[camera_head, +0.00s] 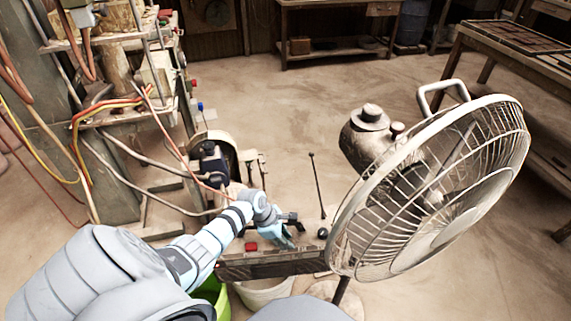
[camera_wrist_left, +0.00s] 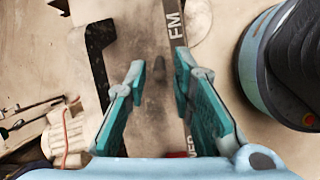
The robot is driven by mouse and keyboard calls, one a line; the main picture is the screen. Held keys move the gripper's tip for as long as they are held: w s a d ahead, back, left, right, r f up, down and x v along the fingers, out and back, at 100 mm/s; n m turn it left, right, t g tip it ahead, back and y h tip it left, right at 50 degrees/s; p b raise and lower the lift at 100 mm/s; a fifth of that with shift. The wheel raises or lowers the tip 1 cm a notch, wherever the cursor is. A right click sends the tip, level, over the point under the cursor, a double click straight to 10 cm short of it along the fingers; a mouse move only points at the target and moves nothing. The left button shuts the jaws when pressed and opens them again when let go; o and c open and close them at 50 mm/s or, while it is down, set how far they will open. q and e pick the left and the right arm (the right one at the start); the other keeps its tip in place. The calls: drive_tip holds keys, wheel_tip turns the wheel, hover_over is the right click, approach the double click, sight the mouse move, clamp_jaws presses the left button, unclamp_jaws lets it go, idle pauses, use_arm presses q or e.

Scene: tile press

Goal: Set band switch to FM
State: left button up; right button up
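In the head view my left gripper (camera_head: 280,236) reaches down over a radio-like unit with a dark front panel (camera_head: 270,266), low in the middle. In the left wrist view the gripper (camera_wrist_left: 159,76) is open, its two teal fingers apart. A small dark peg (camera_wrist_left: 158,70), perhaps the band switch, shows in the gap between the fingertips. I cannot tell whether a finger touches it. The switch's position cannot be read. My right gripper is not in view.
A large caged fan (camera_head: 435,190) stands close on the right. A thin antenna (camera_head: 317,185) rises behind the gripper. A red block (camera_head: 251,246) sits left of it. A shelf rack (camera_head: 125,115) with hanging cables is at the left.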

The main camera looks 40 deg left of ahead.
use_arm(q)
clamp_jaws()
